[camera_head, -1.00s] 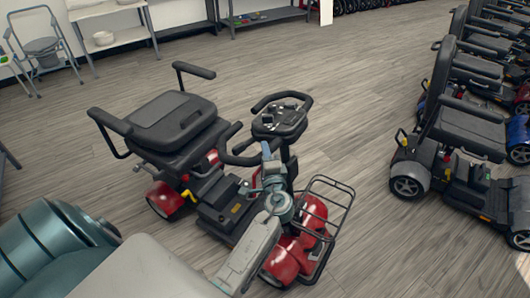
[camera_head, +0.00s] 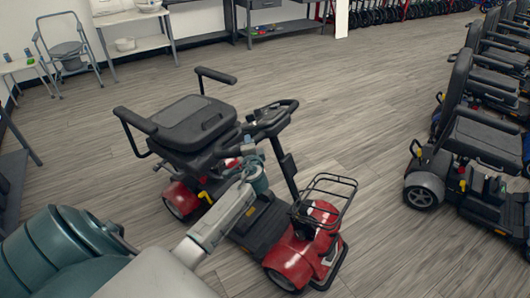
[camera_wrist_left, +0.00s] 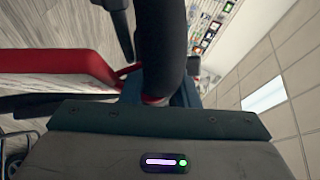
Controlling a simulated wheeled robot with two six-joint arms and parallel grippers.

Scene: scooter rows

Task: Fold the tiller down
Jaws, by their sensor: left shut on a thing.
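The red and black scooter (camera_head: 292,262) stands on the floor, front basket toward the lower right. Its tiller (camera_head: 288,175) leans back toward the seat (camera_head: 195,122), with the handlebar head (camera_head: 272,115) close to the seat's right side. My left gripper (camera_head: 247,143) is at the near-side handlebar grip, shut on it; my arm hides part of the scooter's middle. In the left wrist view the dark handlebar grip (camera_wrist_left: 162,45) runs upright just beyond the gripper body. The fingertips are not clearly seen. My right gripper is not in view.
A row of parked scooters (camera_head: 480,150) stands on the right. A commode chair (camera_head: 68,55) and white shelves (camera_head: 128,22) stand at the back left, a grey bench (camera_head: 285,28) at the back. The wooden floor behind the scooter and between it and the row is clear.

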